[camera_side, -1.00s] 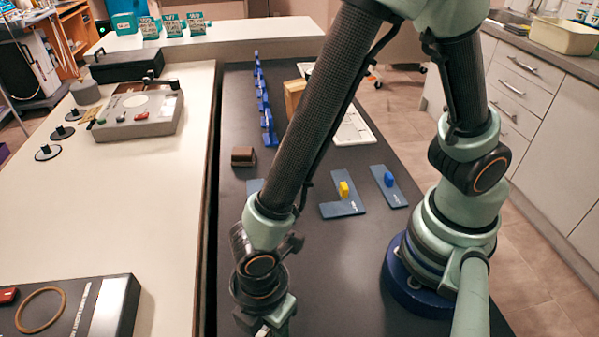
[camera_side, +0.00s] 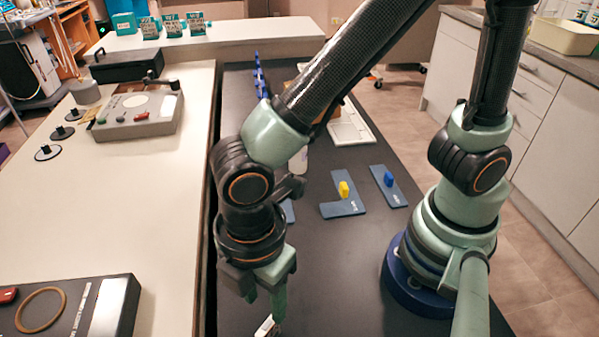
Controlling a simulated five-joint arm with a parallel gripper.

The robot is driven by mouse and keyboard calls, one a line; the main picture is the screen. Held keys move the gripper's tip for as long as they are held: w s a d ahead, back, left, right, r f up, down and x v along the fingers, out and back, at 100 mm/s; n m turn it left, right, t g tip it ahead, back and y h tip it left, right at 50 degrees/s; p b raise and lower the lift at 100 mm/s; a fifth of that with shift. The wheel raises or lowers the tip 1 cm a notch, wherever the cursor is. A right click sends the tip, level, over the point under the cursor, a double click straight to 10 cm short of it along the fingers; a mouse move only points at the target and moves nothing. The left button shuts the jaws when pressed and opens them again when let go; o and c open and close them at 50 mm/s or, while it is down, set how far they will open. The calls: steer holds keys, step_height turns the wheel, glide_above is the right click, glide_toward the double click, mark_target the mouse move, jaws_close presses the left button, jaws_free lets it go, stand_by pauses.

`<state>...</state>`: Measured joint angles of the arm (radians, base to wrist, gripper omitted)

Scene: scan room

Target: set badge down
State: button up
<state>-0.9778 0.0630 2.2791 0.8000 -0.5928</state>
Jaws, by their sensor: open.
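My gripper (camera_side: 264,306) points down near the front edge of the dark table (camera_side: 345,265), with its two fingers apart. A small white piece, which looks like the badge (camera_side: 265,327), shows at the bottom of the view, just below the fingertips. It seems to lie on the dark top. Its lower end is close to the picture's edge, and I cannot tell whether a finger still touches it.
Blue plates with a yellow piece (camera_side: 344,189) and a blue piece (camera_side: 388,179) lie right of my arm. A white tray (camera_side: 362,133) is behind. A pale counter with a grey device (camera_side: 135,128) and a dark box (camera_side: 118,300) is left.

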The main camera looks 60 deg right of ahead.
steer(key=shift+r, duration=0.85)
steer(key=w+d+r+m+t+y, duration=0.1)
steer(key=w+d+r+m+t, duration=0.1)
steer(key=w+d+r+m, duration=0.55)
steer(key=w+d+r+m+t, duration=0.1)
steer(key=d+r+m, duration=0.1)
steer(key=d+m, duration=0.3)
steer(key=w+d+r+m+t+h, duration=0.1)
steer(key=d+m, duration=0.4)
steer(key=d, duration=0.8)
steer(key=shift+w+d+r+t, duration=0.3)
steer(key=shift+w+r+t, duration=0.45)
steer(key=shift+r+t, duration=0.05)
